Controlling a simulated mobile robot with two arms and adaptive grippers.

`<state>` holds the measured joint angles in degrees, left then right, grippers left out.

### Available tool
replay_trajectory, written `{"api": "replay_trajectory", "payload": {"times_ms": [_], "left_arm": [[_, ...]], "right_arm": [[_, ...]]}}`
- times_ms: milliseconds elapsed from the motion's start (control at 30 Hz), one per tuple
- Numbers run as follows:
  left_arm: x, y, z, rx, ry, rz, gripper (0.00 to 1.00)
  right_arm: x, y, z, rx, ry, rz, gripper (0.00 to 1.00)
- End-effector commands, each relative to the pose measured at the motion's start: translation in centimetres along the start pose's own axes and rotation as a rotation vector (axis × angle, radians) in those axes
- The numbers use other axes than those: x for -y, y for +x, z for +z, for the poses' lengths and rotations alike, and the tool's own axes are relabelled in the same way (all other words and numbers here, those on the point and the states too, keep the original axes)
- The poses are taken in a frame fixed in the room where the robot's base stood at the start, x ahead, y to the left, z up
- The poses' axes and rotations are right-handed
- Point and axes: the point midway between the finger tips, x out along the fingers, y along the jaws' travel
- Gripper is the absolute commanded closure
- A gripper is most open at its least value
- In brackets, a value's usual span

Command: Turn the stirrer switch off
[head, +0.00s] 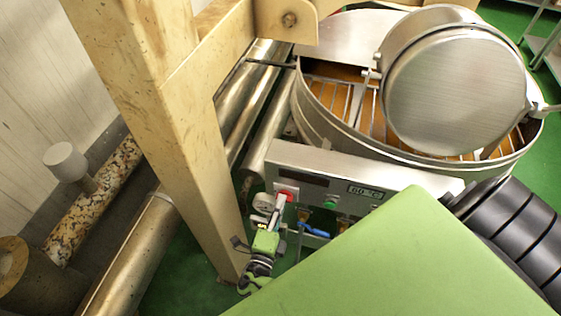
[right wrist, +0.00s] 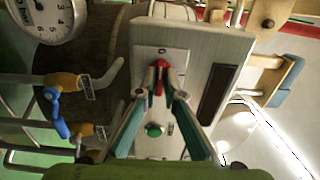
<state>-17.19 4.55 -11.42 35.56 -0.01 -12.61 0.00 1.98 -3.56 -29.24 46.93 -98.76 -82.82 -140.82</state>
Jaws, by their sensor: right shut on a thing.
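The stirrer switch is a red knob on the steel control panel of the kettle. In the right wrist view the red switch (right wrist: 160,68) sits on a light plate marked with small characters, above a green button (right wrist: 154,130). My right gripper (right wrist: 160,88) has its two fingertips closed together on the red switch. In the head view the right gripper (head: 281,207) reaches the left end of the control panel (head: 340,165), and a bit of the red switch (head: 287,191) shows at its tips. The exact turn of the switch is hard to read. My left gripper is in neither view.
A cream post (head: 165,130) rises just left of my right gripper. A blue-handled valve (head: 313,230) is close on the right. A gauge (right wrist: 48,15) and pipes are nearby.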

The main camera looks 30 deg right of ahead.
Motion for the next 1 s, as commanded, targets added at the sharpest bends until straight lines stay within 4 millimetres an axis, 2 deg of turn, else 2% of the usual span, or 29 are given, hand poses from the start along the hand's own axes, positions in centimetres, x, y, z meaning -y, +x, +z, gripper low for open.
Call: {"api": "replay_trajectory", "payload": {"times_ms": [333,367,400,767,867,1000], "left_arm": [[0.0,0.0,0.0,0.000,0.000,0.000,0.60],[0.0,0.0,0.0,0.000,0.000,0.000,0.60],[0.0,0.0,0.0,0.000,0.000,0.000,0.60],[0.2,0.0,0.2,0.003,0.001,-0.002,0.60],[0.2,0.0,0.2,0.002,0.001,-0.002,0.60],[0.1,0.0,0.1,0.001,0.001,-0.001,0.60]], "right_arm": [[0.0,0.0,0.0,0.001,-0.004,0.000,1.00],[0.0,0.0,0.0,0.001,-0.004,0.000,0.83],[0.0,0.0,0.0,0.001,-0.003,0.000,0.74],[0.0,-0.2,0.0,0.001,-0.002,0.000,0.74],[-0.1,-1.2,0.0,0.002,-0.002,0.002,0.74],[-0.1,-3.5,0.1,0.002,-0.002,0.004,0.74]]}}
